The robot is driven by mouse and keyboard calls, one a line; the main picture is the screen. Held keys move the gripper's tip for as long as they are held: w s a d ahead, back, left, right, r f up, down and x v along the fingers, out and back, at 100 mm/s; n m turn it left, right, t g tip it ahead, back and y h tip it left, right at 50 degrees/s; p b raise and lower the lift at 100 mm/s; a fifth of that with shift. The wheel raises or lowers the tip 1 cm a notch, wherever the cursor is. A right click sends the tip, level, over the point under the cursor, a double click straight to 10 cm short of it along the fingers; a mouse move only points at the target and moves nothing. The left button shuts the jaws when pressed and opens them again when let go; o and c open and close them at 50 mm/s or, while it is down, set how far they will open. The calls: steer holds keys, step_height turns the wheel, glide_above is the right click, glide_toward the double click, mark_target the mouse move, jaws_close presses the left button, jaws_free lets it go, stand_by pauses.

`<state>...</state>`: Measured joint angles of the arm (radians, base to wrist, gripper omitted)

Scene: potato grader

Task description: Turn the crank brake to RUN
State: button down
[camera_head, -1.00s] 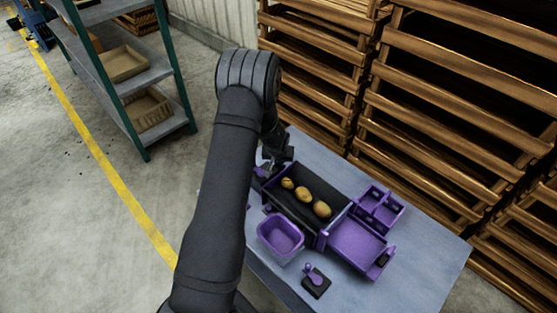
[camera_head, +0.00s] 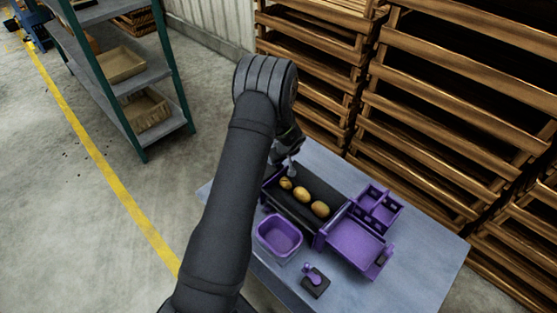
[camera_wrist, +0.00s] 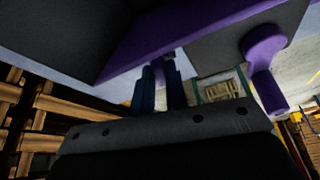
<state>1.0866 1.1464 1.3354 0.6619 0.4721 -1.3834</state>
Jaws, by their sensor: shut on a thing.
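My gripper (camera_wrist: 160,82) shows in the wrist view as two dark fingers close together at a purple edge of the grader. In the head view my gripper (camera_head: 292,164) is over the far left end of the grader's dark belt (camera_head: 294,206). Another purple lever (camera_head: 312,271) sits on a black base at the table's front.
Three potatoes (camera_head: 303,194) lie on the belt. A purple bin (camera_head: 279,236) stands in front of it, and a purple tray (camera_head: 355,241) and divided box (camera_head: 379,208) are to the right. Stacked wooden crates (camera_head: 440,110) rise behind the table (camera_head: 413,276).

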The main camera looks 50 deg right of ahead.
steer(key=shift+d+n+y, duration=0.15)
steer(key=shift+n+y, duration=0.45)
steer(key=shift+n, duration=1)
steer(key=c, duration=1.4)
jaws_free()
steer(key=shift+c, duration=0.2)
steer(key=v, duration=1.7)
steer(key=shift+s, duration=0.15)
steer(key=shift+r, duration=0.1)
steer(key=x, duration=1.7)
